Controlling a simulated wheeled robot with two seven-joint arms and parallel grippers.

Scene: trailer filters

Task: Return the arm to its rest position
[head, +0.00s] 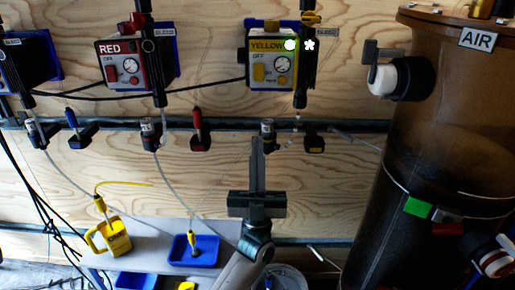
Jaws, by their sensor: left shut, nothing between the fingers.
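My left gripper (258,145) stands at the middle of the head view, its grey fingers shut together, pointing up and empty. Its dark palm (257,204) and my left arm (250,254) come up from the bottom edge. The fingertips overlap the area just below a small grey fitting (267,128) on the pipe; I cannot tell whether they touch it. My right gripper is not in view.
A red box (132,64) and a yellow box (271,68) hang on the plywood wall above a dark pipe (350,125). A large dark AIR tank (410,190) fills the right. A blue tray (208,246) and a yellow padlock-shaped item (117,237) sit on the lower-left shelf.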

